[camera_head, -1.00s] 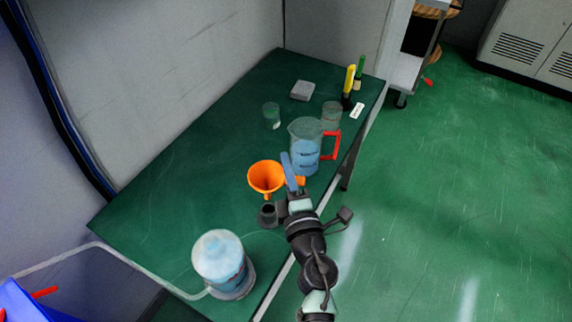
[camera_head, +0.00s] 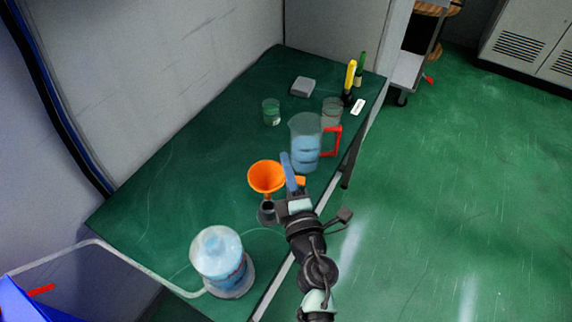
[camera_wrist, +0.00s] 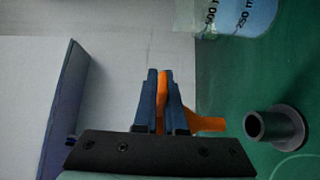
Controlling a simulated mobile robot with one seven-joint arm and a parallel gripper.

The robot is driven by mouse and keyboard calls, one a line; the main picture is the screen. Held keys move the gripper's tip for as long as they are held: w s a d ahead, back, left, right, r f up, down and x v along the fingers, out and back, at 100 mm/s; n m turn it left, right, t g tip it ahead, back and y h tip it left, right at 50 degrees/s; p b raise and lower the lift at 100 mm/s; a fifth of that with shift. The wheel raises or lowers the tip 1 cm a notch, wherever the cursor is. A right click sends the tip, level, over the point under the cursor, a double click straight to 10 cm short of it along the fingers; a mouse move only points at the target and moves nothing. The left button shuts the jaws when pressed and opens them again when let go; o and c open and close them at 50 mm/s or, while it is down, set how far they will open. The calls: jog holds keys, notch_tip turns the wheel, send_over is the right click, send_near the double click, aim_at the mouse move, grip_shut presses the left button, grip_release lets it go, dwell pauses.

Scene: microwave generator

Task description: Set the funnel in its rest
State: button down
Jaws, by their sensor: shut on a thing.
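An orange funnel (camera_head: 265,178) shows in the head view with its wide mouth facing up. My gripper (camera_head: 288,170) is just to its right, with blue fingers. In the wrist view my gripper (camera_wrist: 163,88) is shut on a thin orange part of the funnel (camera_wrist: 208,124), and more orange shows to the right of the fingers. The rest, a dark grey hollow cylinder on a wider base (camera_head: 267,213), stands on the table below the funnel in the head view. In the wrist view the rest (camera_wrist: 277,126) is right of the fingers, apart from the orange part seen there.
A jug of blue liquid with a red handle (camera_head: 305,145) stands beyond the gripper. A clear container of blue liquid (camera_head: 221,258) stands at the near end. Small glasses (camera_head: 271,112) and a grey block (camera_head: 303,87) are farther back. The left of the table (camera_head: 175,185) is clear.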

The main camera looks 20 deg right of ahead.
jog(key=shift+w+f+b, duration=0.1)
jog(key=shift+f+b, duration=3.65)
jog(key=shift+f, duration=0.35)
jog(key=c, duration=0.9)
grip_release()
jog(key=shift+a, duration=0.1)
jog(key=s, duration=0.4)
jog(key=s+a, duration=0.1)
jog(key=s, duration=0.3)
jog(key=s+a+b, duration=0.1)
jog(key=s, duration=0.3)
jog(key=shift+s+f, duration=0.1)
jog(key=shift+s, duration=0.3)
